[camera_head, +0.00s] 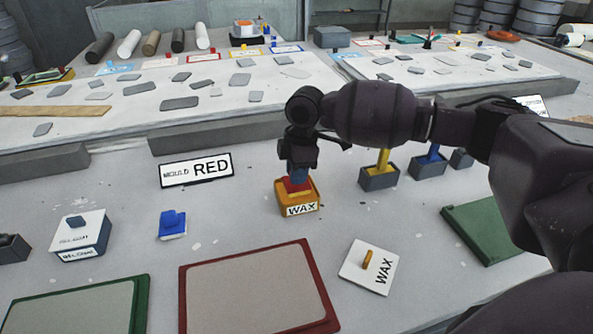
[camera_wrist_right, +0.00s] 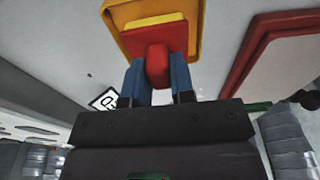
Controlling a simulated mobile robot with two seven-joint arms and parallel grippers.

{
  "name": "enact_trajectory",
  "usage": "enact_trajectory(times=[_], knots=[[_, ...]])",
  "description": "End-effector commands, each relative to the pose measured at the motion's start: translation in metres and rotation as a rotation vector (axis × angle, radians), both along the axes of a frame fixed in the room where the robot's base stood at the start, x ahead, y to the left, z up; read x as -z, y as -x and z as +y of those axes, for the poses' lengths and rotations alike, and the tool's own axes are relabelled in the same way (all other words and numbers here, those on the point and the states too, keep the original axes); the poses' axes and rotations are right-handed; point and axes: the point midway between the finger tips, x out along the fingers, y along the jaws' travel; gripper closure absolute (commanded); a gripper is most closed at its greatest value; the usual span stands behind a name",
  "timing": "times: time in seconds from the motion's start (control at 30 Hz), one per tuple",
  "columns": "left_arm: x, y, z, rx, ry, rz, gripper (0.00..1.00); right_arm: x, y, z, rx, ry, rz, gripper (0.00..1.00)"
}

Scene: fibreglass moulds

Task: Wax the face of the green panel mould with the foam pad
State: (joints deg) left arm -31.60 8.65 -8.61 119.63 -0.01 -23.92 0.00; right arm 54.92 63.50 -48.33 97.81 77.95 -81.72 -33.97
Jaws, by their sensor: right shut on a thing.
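The green panel mould (camera_head: 75,309) lies at the bottom left, a green frame around a grey face, cut off by the picture's lower edge. My right gripper (camera_head: 298,174) is shut on the red handle of the foam pad (camera_head: 296,185). In the right wrist view the gripper's blue fingers (camera_wrist_right: 158,82) clasp that handle, with the red and yellow pad (camera_wrist_right: 150,36) beyond it. The pad is at the orange wax tin (camera_head: 299,208), labelled WAX, seemingly in its mouth; its underside is hidden. My left gripper is not in view.
A red-framed panel mould (camera_head: 257,290) lies front centre, beside the green one. A MOULD RED sign (camera_head: 196,170) stands behind. A green board (camera_head: 484,229) lies at right.

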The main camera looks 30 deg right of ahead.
Motion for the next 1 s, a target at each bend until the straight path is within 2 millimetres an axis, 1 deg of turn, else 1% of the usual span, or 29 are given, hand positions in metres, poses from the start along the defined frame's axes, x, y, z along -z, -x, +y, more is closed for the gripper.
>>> enact_trajectory(times=[1.0], knots=[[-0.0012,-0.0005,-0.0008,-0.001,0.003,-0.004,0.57,0.0096,-0.0001,0.0,0.0,0.0,0.0,0.96]])
